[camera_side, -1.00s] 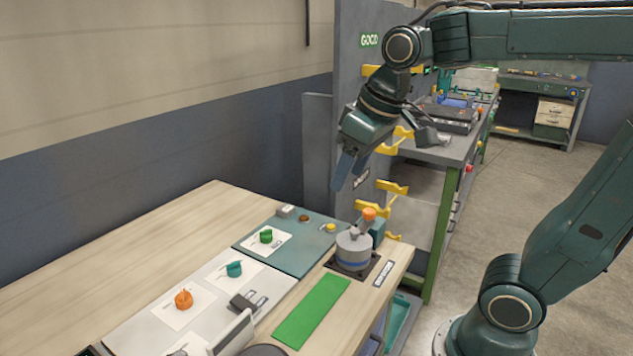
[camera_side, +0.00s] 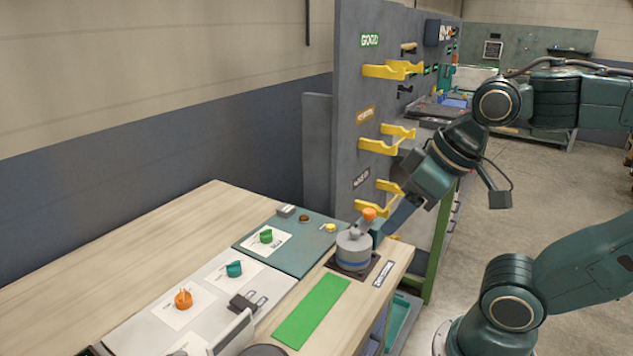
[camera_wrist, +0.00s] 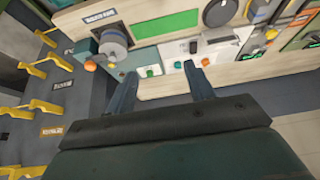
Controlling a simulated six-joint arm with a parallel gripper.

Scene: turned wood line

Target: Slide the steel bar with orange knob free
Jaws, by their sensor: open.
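The orange knob (camera_side: 369,214) sits on the end of a short grey bar (camera_side: 363,224) that sticks up at a tilt from the top of a round grey fixture (camera_side: 353,251) with a blue band. In the wrist view the orange knob (camera_wrist: 90,66) is left of my fingers, beside the fixture (camera_wrist: 113,46). My gripper (camera_side: 388,228) is just right of the knob in the side view and partly hides the green block behind. In the wrist view my gripper (camera_wrist: 160,80) has its two fingers spread, with nothing between them. Contact with the knob cannot be told.
A green mat (camera_side: 311,310) lies in front of the fixture. Several coloured knobs sit on the panels to the left, including a teal one (camera_side: 234,269). Yellow brackets (camera_side: 385,147) jut from the grey wall behind. The wooden bench (camera_side: 130,240) is clear at left.

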